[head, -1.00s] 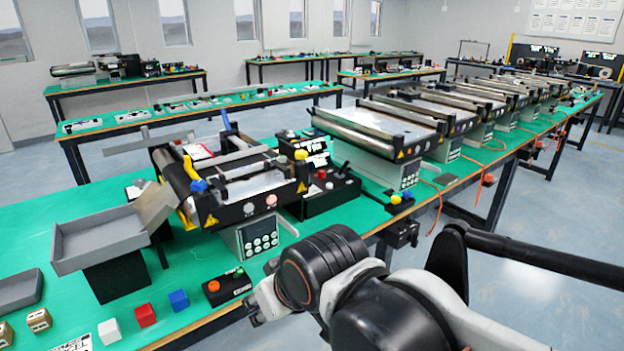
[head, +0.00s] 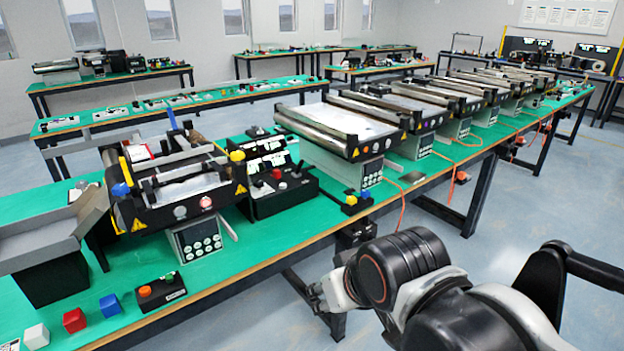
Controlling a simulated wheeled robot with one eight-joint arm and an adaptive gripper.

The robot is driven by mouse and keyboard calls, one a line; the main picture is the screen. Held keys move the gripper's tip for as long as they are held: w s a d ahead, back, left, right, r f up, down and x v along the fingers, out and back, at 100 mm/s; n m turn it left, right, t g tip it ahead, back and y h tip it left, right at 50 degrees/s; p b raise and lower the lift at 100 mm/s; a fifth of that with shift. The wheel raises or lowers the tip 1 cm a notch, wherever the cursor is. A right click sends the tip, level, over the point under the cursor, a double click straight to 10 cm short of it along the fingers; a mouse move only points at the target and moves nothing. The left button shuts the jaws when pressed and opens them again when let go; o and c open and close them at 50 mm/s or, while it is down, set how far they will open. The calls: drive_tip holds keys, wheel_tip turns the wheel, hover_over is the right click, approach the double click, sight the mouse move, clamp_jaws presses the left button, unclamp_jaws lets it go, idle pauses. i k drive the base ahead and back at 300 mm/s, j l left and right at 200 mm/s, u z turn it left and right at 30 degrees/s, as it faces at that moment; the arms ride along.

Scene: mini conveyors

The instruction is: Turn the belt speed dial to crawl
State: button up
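The nearest mini conveyor (head: 186,187) stands on the green bench at left. Its front side plate carries a grey round knob (head: 180,212) and a red-and-white round part (head: 205,202). Below them is a grey control box with several round buttons (head: 197,238). I cannot tell for sure which part is the belt speed dial, and no markings are readable. My gripper (head: 318,296) is small and partly hidden by my arm's wrist, off the bench's front edge and to the right of the control box, apart from it. Its fingers do not show clearly.
A black box with an orange and a green button (head: 160,290) sits near the bench edge, beside blue (head: 110,305), red (head: 74,320) and white (head: 36,337) cubes. A black box with a red button (head: 278,190) stands right of the conveyor. More conveyors (head: 345,130) line the bench. Floor is clear at right.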

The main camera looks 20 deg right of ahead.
sight(259, 185)
drive_tip(key=i+u, duration=0.2)
drive_tip(key=i, duration=0.3)
drive_tip(key=i+l+u, duration=0.25)
drive_tip(key=i, duration=0.2)
drive_tip(key=j, duration=0.1)
